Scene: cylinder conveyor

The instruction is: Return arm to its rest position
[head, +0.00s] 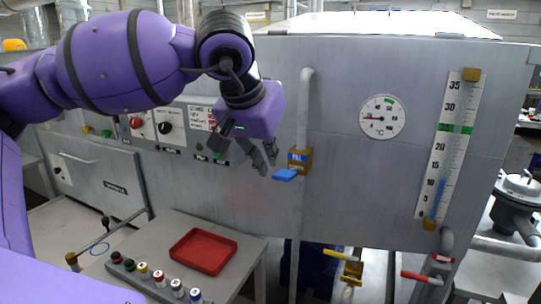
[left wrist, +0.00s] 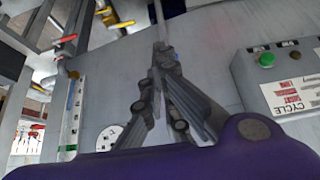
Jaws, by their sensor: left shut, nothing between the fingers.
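My left arm is purple and comes in from the left in the head view. Its left gripper (head: 262,160) hangs in front of the grey machine panel (head: 335,130), just left of the blue-handled FILL valve (head: 285,175). The fingers are shut with nothing between them. In the left wrist view the fingers of the gripper (left wrist: 160,50) meet at their tips, and the panel lies behind them. My right gripper is not in view.
A round gauge (head: 383,117) and a tall level scale (head: 447,145) are on the panel. A small table (head: 225,285) below holds a red tray (head: 203,251) and a row of several capped cylinders (head: 160,279). Yellow-handled (head: 338,254) and red-handled valves (head: 420,277) sit lower right.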

